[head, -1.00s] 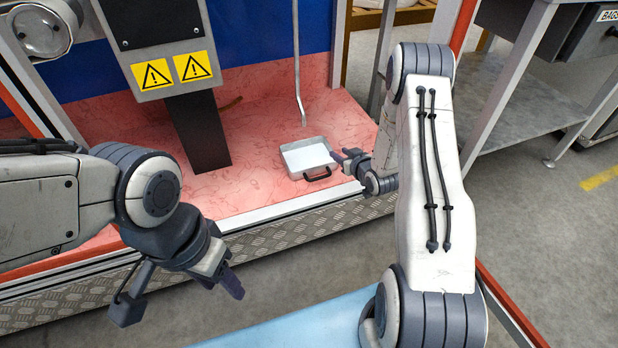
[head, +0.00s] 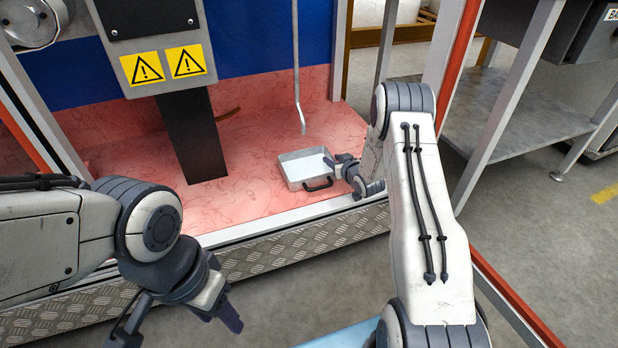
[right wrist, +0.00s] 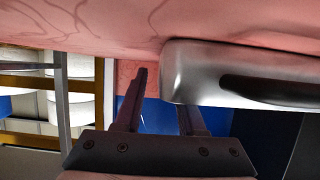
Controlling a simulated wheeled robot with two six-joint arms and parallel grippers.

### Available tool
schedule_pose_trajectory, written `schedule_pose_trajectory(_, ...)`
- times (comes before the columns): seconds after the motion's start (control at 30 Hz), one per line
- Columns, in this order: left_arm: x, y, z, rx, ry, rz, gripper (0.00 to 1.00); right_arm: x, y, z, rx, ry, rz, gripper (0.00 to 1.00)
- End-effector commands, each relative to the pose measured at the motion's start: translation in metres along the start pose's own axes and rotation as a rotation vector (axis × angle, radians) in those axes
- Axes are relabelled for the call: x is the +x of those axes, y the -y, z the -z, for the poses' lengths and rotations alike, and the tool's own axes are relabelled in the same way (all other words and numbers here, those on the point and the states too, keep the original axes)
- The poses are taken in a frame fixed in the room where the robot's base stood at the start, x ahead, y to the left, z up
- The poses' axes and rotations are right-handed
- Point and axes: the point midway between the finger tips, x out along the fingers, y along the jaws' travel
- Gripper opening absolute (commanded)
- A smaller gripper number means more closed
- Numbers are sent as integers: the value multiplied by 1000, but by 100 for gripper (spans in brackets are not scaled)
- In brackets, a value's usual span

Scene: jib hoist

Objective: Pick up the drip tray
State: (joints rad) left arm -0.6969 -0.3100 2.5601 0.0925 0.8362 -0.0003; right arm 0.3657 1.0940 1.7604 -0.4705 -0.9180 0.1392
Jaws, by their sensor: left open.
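The drip tray (head: 306,168) is a shallow light-grey metal box with a dark handle on its front side. It rests on the red floor of the hoist bay near the front edge. My right gripper (head: 338,166) is beside its right side, at or very near the rim. In the right wrist view the fingers (right wrist: 160,100) are apart with blue showing between them. The tray's rounded corner (right wrist: 215,70) hides one fingertip; contact is unclear. My left gripper (head: 232,312) is open and empty, away from the tray, in front of the bay's step.
A thin grey rod (head: 297,80) hangs just behind the tray. A dark post (head: 193,135) below a panel with warning signs stands to the left. A checker-plate step (head: 290,247) edges the bay in front. A grey metal shelf (head: 525,125) stands at the right.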

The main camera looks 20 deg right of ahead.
Motion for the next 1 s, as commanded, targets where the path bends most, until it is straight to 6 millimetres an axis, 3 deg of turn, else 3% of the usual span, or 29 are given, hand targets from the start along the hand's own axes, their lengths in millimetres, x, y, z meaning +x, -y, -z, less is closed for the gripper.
schedule_pose_trajectory(0.27,3,0,0,0,0,0,50,5,0,1,0,1,0,39)
schedule_pose_trajectory(0.3,3,0,0,0,0,0,50,5,0,1,0,1,0,35)
schedule_pose_trajectory(0.4,3,0,0,0,0,0,50,5,0,0,0,1,0,0)
schedule_pose_trajectory(1.0,3,0,0,0,0,0,50,5,0,0,0,1,0,0)
